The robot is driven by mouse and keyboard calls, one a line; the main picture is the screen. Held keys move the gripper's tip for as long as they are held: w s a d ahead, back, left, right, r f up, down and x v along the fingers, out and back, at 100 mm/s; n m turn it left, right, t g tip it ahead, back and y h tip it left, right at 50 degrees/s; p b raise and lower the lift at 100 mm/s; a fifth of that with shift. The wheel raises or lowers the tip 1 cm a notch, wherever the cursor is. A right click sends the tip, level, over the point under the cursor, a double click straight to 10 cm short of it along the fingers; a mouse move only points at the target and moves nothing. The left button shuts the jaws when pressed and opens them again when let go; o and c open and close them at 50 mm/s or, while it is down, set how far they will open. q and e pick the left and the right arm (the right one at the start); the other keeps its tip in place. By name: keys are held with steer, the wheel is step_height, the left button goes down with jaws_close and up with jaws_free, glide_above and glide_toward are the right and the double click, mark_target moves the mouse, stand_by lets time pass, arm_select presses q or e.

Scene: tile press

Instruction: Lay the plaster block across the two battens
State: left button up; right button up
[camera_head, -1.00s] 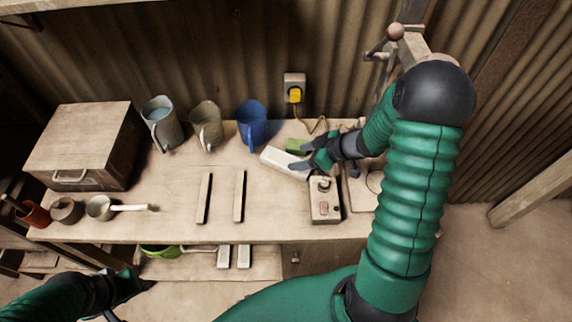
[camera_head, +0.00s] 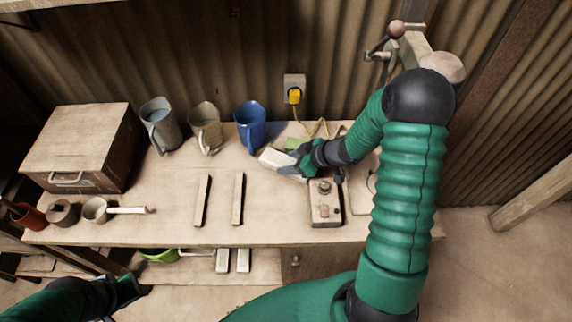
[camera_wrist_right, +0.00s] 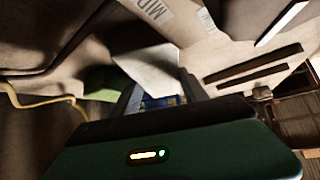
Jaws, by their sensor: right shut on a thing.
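The pale plaster block (camera_head: 273,159) is at the back right of the bench, right of the battens. My right gripper (camera_head: 291,169) is shut on it and hides its right end; I cannot tell whether it is clear of the bench top. In the right wrist view the block (camera_wrist_right: 152,72) shows between the two fingers (camera_wrist_right: 160,94). The left batten (camera_head: 202,200) and right batten (camera_head: 238,198) lie apart and roughly parallel on the bench, with nothing on them. My left gripper (camera_head: 128,287) is low at the left, in front of the bench; its jaws are unclear.
A control box (camera_head: 325,203) stands right of the battens, near the block. Blue (camera_head: 250,125), beige (camera_head: 206,128) and grey (camera_head: 158,125) jugs stand along the back. A green thing (camera_head: 294,144) lies behind the block. A wooden chest (camera_head: 80,150) stands left. Bench space around the battens is clear.

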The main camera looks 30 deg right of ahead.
jaws_close()
